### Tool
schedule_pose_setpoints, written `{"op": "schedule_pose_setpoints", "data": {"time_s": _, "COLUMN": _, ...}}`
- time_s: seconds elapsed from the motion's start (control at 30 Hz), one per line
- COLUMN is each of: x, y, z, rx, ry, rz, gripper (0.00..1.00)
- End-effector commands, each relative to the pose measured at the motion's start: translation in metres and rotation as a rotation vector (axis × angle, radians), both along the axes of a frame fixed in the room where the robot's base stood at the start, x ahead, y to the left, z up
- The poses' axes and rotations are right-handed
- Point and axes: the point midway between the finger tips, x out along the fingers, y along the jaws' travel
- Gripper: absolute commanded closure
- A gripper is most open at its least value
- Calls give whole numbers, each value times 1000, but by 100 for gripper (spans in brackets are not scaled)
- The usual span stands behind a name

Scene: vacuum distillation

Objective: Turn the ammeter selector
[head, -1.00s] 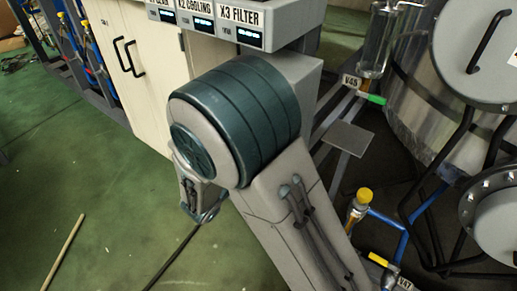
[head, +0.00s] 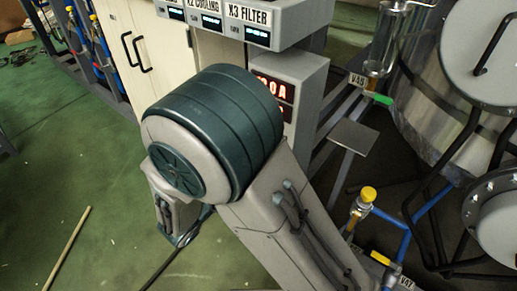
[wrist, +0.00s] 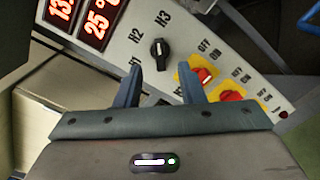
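A black rotary selector knob (wrist: 159,51) sits on a light grey panel (wrist: 122,42) in the wrist view, with labels H1, H2 and H3 around it. I take it to be the ammeter selector. My gripper (wrist: 159,66) is open, its two dark blue fingers apart. The knob appears just beyond the gap between the fingertips; I cannot tell how far off it is. Nothing is held. In the head view my arm hides the knob and the gripper, and only part of the red-lit display (head: 273,88) shows, ending in "0A".
Two red switches on yellow plates, a nearer one (wrist: 203,76) and another (wrist: 231,95), sit right of the knob. Red number displays (wrist: 97,20) are at upper left. The X3 FILTER box (head: 248,18) overhangs the panel. Pipes, a yellow-capped valve (head: 368,194) and a steel vessel stand at right.

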Motion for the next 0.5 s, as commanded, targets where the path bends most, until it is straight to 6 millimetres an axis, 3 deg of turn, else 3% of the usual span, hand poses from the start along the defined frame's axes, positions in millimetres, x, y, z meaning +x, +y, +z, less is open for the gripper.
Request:
{"op": "schedule_pose_setpoints", "data": {"time_s": 0.2, "x": -33, "y": 26, "z": 1, "rx": 0, "ry": 0, "rz": 2, "gripper": 65}}
{"op": "schedule_pose_setpoints", "data": {"time_s": 0.5, "x": -48, "y": 36, "z": 0, "rx": -1, "ry": 1, "rz": -1, "gripper": 65}}
